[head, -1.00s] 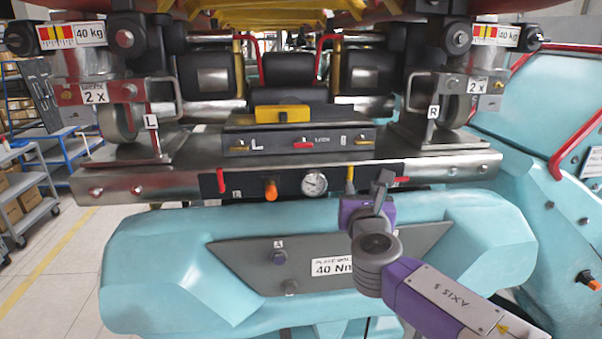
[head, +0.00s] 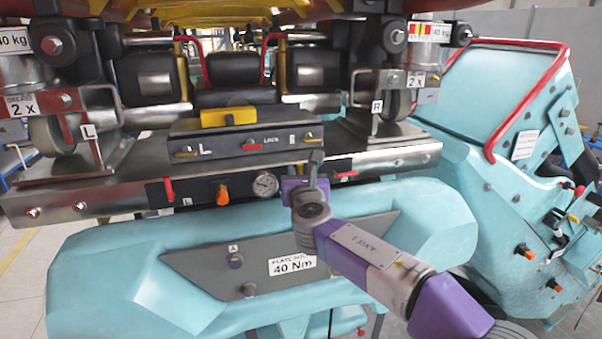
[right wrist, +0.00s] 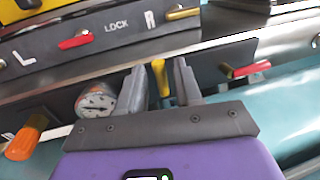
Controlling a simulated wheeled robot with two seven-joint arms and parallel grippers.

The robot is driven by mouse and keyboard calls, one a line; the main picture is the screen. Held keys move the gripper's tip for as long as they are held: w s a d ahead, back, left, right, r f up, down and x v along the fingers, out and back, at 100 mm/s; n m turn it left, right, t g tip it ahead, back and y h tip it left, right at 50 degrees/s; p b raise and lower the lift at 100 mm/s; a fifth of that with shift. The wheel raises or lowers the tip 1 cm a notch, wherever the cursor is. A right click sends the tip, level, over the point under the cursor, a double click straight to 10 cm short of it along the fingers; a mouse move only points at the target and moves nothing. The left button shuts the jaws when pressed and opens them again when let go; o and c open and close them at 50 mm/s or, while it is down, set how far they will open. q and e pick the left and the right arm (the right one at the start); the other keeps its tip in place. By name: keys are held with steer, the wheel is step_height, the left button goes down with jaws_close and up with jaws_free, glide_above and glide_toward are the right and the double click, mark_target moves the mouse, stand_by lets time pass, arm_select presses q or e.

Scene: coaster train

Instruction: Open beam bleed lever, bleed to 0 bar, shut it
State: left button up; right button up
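A short yellow lever (right wrist: 160,78) stands upright on the dark panel along the beam, right of the round white pressure gauge (head: 265,184). The gauge also shows in the right wrist view (right wrist: 95,100); its dial is too small to read. My right gripper (head: 316,168) is in front of the panel. In the right wrist view its two grey fingers (right wrist: 162,84) are apart, one on each side of the yellow lever, with a small gap on both sides. In the head view the gripper hides the lever. My left gripper is not in view.
An orange knob (head: 222,195) is left of the gauge. Red levers sit at the panel's left end (head: 169,189) and right end (head: 345,175). Above is a lock box (head: 240,146) with small levers. A turquoise body (head: 120,270) lies below the beam.

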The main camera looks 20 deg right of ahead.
jaws_close()
steer(key=shift+d+m, duration=0.1)
steer(key=shift+m, duration=0.3)
steer(key=m, duration=0.1)
steer(key=d+m, duration=0.1)
steer(key=shift+m+g, duration=0.3)
steer(key=m, duration=0.2)
steer(key=d+m, duration=0.1)
steer(key=m, duration=0.1)
steer(key=shift+f+g+y, duration=0.25)
steer(key=shift+g+y, duration=0.15)
steer(key=m, duration=0.2)
steer(key=d+f+m+y, duration=0.1)
steer(key=m, duration=0.1)
steer(key=shift+d+m+b, duration=0.1)
steer(key=shift+m+b, duration=0.2)
steer(key=shift+b, duration=0.05)
steer(key=shift+d+f+m+g+y, duration=0.15)
steer(key=shift+f+m+y, duration=0.25)
steer(key=shift+m, duration=0.55)
steer(key=shift+d+f+m+g+y, duration=0.15)
steer(key=shift+f+m+y, duration=0.2)
steer(key=shift+m, duration=0.6)
steer(key=shift+a, duration=0.1)
steer(key=shift+o, duration=1)
jaws_free()
